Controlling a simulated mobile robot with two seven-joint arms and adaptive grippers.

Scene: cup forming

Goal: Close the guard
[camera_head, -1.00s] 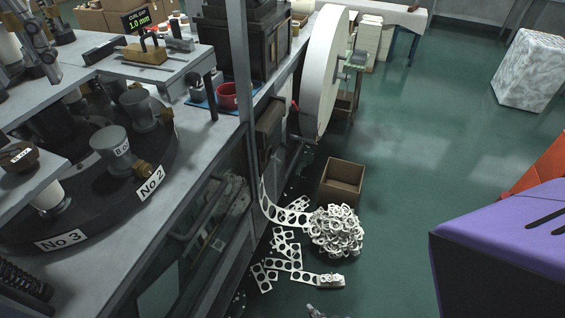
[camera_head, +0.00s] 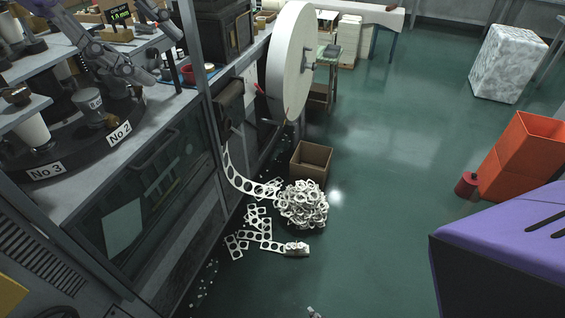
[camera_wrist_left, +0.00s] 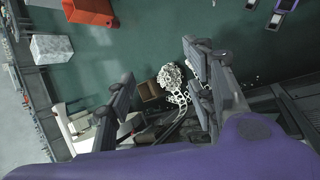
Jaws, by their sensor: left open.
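A dark-framed panel with a clear window and a bar handle (camera_head: 150,185) is in the machine's front below the worktop; it looks like the guard. I cannot tell how far open it is. A small grey tip at the bottom edge of the head view (camera_head: 313,312) may be my right gripper; the rest is out of frame.
A large pale wheel (camera_head: 290,65) stands at the machine's side. Ring scrap (camera_head: 303,205) and an open cardboard box (camera_head: 311,162) lie on the floor by the machine. An orange bin (camera_head: 522,155) stands at right.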

